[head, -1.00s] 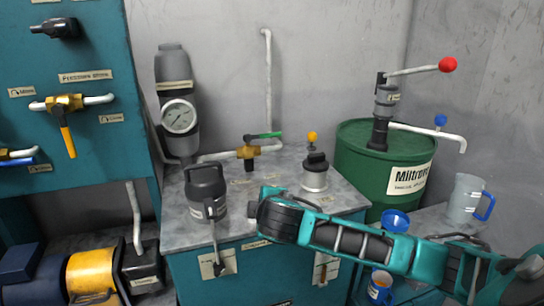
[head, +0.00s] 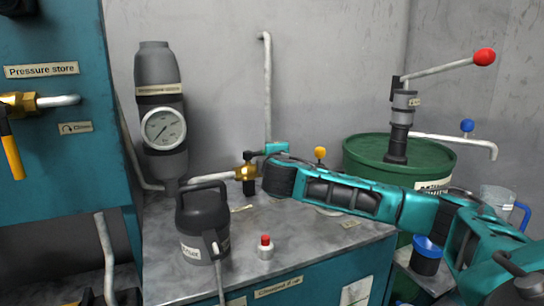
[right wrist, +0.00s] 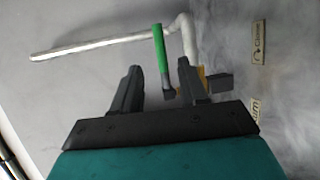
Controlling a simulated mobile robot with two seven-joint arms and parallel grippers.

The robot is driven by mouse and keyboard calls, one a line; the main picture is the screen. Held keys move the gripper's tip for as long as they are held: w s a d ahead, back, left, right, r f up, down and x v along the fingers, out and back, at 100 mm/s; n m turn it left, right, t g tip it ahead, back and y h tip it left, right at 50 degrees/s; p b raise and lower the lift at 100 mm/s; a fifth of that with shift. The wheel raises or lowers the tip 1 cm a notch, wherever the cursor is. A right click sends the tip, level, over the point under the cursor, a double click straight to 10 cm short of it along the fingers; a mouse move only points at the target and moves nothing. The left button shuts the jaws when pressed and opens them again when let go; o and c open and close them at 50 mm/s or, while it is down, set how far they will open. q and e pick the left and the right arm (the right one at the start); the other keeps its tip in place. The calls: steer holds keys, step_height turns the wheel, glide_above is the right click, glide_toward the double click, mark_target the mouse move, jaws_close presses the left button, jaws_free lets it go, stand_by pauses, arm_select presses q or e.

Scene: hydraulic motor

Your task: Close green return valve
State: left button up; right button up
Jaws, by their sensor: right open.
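The brass return valve (head: 246,172) sits on the pipe above the grey worktop, right of the pressure gauge. Its green handle is hidden behind my right gripper in the head view. In the right wrist view the green handle (right wrist: 160,52) stands between the two dark fingers, angled along them and extending past their tips. My right gripper (right wrist: 158,72) is open, with a gap visible on each side of the handle. In the head view the right gripper (head: 262,153) is at the valve, reaching in from the right. My left gripper is not in view.
A dark canister (head: 202,225) and a small red-topped button (head: 265,247) stand on the worktop (head: 170,275) in front of the valve. The gauge cylinder (head: 162,110) is left of it. A green drum (head: 360,150) with a hand pump stands at right.

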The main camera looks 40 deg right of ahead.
steer(key=b+x, duration=0.1)
steer(key=x, duration=1.1)
steer(key=shift+c, duration=0.2)
jaws_close()
stand_by(0.4)
